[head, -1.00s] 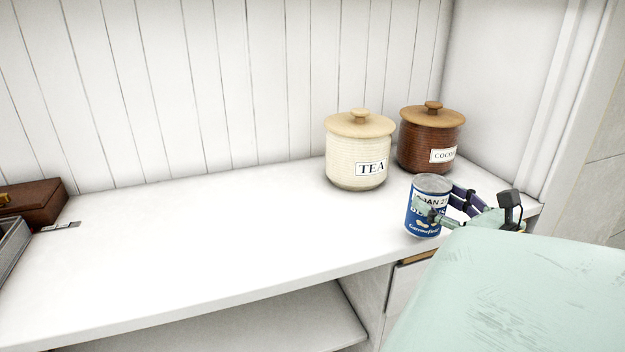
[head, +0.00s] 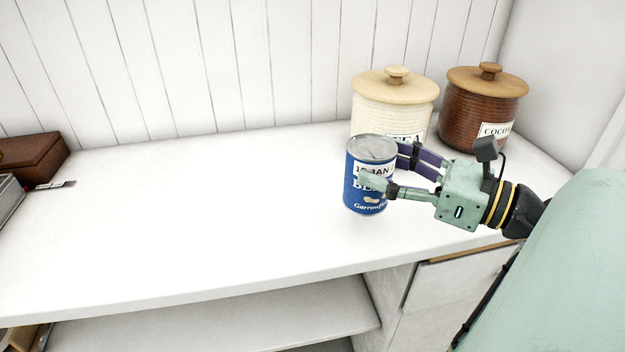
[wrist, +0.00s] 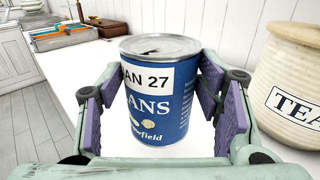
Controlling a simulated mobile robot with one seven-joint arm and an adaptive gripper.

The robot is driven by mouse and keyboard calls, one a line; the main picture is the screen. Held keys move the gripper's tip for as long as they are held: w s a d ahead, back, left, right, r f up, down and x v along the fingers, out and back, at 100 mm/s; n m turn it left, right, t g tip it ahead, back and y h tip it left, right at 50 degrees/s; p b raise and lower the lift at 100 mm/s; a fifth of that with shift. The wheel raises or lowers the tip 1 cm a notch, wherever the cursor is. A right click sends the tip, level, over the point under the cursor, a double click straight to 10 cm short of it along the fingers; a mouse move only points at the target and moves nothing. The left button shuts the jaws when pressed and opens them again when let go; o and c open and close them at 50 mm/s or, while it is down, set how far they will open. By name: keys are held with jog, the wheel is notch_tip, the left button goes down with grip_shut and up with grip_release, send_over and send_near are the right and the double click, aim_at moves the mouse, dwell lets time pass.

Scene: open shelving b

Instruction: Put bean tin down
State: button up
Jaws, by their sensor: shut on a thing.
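The blue bean tin (head: 364,196) with a white date label is upright between the fingers of my gripper (head: 388,172) in the head view. My gripper is shut on its sides. The tin is in front of the cream tea jar and over the white counter (head: 200,210); I cannot tell whether its base touches the surface. In the wrist view the tin (wrist: 158,105) fills the middle, with a purple finger pad on each side of it.
The cream tea jar (head: 392,100) and brown cocoa jar (head: 482,105) stand behind my gripper. A brown box (head: 30,160) and a grey tray (head: 8,192) are at the far left. A lower shelf (head: 220,320) is below the front edge.

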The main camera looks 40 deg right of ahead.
jog(key=shift+w+a+f+p, duration=0.4)
jog(key=shift+w+a+f, duration=0.5)
jog(key=shift+w, duration=0.6)
jog(key=shift+w+a+f+p, duration=0.4)
jog(key=shift+w+a+f, duration=0.2)
jog(key=shift+w+a, duration=0.75)
jog(key=shift+w+a+f+p, duration=0.4)
jog(key=shift+w+a+f, duration=0.45)
jog(key=shift+w, duration=0.8)
jog(key=shift+r, duration=0.1)
jog(key=o, duration=1.6)
